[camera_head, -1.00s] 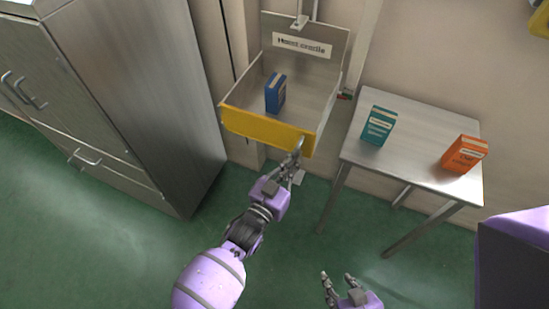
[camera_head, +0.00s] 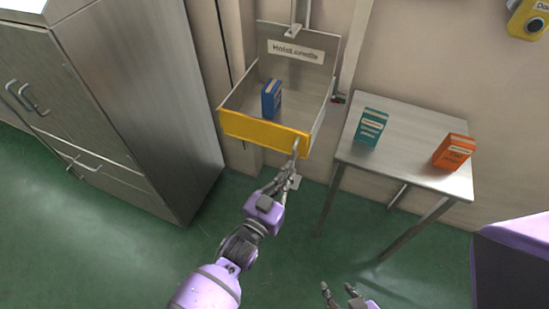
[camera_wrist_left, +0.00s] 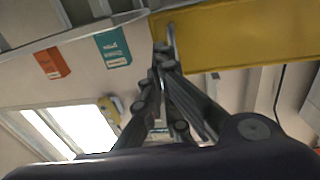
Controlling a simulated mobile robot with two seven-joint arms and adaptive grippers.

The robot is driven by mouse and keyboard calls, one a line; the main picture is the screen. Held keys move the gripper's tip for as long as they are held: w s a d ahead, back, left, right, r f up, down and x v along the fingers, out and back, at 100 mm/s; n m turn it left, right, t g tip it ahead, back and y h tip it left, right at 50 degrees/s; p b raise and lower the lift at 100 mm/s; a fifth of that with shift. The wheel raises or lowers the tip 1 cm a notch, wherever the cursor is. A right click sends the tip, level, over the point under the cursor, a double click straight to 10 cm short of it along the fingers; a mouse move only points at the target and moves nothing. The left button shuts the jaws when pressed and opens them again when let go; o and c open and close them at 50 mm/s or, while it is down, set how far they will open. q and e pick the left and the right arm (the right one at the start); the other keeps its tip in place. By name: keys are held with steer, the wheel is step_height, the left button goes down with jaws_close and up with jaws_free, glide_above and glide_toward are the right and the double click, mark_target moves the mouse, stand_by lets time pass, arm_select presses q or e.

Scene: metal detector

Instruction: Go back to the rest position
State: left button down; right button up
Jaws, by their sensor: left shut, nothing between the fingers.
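My left gripper (camera_head: 289,171) is shut and empty, just below the right end of the yellow front panel (camera_head: 262,132) of the hoist tray (camera_head: 318,108). In the left wrist view its fingers (camera_wrist_left: 162,58) reach up to the panel's edge (camera_wrist_left: 235,38); I cannot tell if they touch it. A blue box (camera_head: 271,98) stands upright inside the tray. My right gripper (camera_head: 340,293) shows at the bottom edge, fingers spread and empty, over the green floor. Its lower part is cut off.
A metal table (camera_head: 408,150) at right carries a teal box (camera_head: 371,127) and an orange box (camera_head: 453,152). A tall metal cabinet (camera_head: 140,95) stands at left. A yellow device (camera_head: 530,18) hangs on the wall at upper right. Green floor (camera_head: 330,265) is open in front.

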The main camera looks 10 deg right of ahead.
arm_select(q)
steer(key=s+a, duration=0.4)
steer(key=s, duration=0.4)
steer(key=shift+s+f+b, duration=0.15)
steer(key=shift+b, duration=0.15)
steer(key=shift+f, duration=0.1)
